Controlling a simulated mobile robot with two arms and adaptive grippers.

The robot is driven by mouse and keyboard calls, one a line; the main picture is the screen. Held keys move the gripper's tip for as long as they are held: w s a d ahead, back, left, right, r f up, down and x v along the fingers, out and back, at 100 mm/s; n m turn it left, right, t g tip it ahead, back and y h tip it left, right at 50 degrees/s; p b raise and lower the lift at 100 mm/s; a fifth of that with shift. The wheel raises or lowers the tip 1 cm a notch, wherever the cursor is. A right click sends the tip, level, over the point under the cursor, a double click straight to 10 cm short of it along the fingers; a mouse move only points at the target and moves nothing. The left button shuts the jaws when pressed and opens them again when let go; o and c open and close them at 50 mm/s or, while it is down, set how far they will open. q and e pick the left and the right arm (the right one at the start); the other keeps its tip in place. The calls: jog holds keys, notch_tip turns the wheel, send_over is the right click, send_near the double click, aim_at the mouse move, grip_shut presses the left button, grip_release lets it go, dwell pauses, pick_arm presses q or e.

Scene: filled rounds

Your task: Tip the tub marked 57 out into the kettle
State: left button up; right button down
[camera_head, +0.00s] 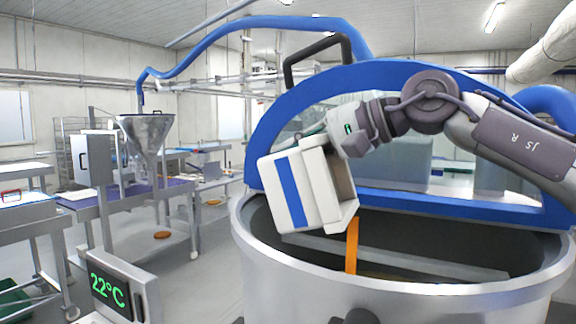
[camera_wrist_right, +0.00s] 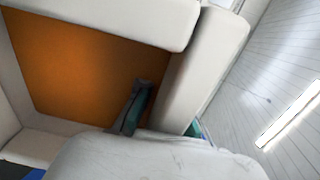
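The tub (camera_head: 293,188), white with a blue stripe, hangs tilted over the kettle (camera_head: 420,300), a large round steel vessel with its blue-edged lid raised. No number shows on the tub's visible side. An orange stream falls from the tub's lower lip into the kettle. My right gripper (camera_head: 333,137) is shut on the tub's upper wall. In the right wrist view, a dark finger with a teal pad (camera_wrist_right: 136,106) lies inside the tub against its wall, and orange contents (camera_wrist_right: 80,65) show in the tub. My left gripper is not in view.
The raised lid (camera_head: 275,125) stands behind the tub. A bar crosses inside the kettle. A display reading 22°C (camera_head: 110,293) stands at the front left. A steel funnel (camera_head: 148,135) and tables (camera_head: 120,198) are further left, with open floor between.

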jog(key=shift+s+d+r+y+b, duration=0.1)
jog(key=shift+s+d+y+b, duration=0.2)
jog(key=shift+b, duration=0.5)
jog(key=shift+d+r+t+y+b, duration=0.2)
jog(key=shift+r+t+y+b, duration=0.1)
jog(key=shift+b, duration=0.15)
dwell(3.7)
